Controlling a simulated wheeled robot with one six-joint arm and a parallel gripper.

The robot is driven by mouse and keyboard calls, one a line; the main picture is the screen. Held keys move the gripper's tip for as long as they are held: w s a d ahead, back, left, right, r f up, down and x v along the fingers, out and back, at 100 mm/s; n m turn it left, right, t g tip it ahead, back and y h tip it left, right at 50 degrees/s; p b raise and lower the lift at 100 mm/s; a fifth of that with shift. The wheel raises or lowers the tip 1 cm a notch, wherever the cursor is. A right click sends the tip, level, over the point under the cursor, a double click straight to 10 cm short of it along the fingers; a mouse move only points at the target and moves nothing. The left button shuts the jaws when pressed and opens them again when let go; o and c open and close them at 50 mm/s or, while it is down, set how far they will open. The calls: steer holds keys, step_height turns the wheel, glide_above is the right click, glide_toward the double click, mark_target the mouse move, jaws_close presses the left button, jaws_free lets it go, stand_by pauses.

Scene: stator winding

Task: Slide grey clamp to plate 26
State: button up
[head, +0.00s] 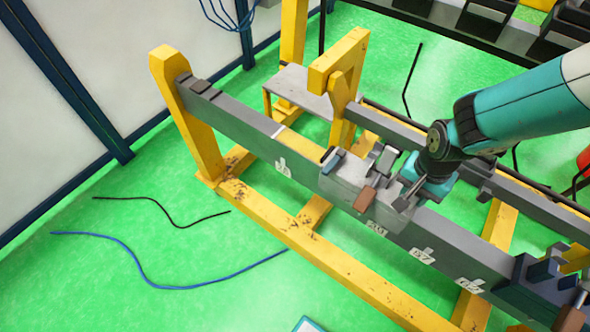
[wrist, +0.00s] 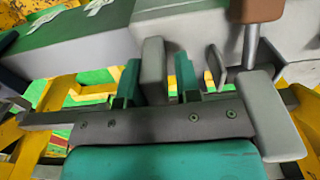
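The grey clamp (head: 350,178) sits on the dark beam (head: 240,122), left of my arm, with a brown-ended handle (head: 365,199) on its near side. White number plates run along the beam's side: one (head: 283,167) left of the clamp, one (head: 376,228) just below its right part, others (head: 422,256) further right. Their digits are too small to read surely. My gripper (head: 408,190) is at the clamp's right end. In the wrist view, the teal fingers (wrist: 160,82) stand either side of an upright grey lug (wrist: 153,70), with a narrow gap on the right.
A dark blue clamp (head: 545,285) sits on the beam at the lower right. A yellow frame (head: 290,235) carries the beam, and a second rail (head: 395,130) runs behind. Cables (head: 150,275) lie on the green floor. The beam left of the grey clamp is mostly clear.

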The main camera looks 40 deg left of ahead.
steer(key=b, duration=0.4)
glide_toward(357, 173)
steer(key=shift+s+f, duration=0.1)
steer(key=shift+f, duration=2.6)
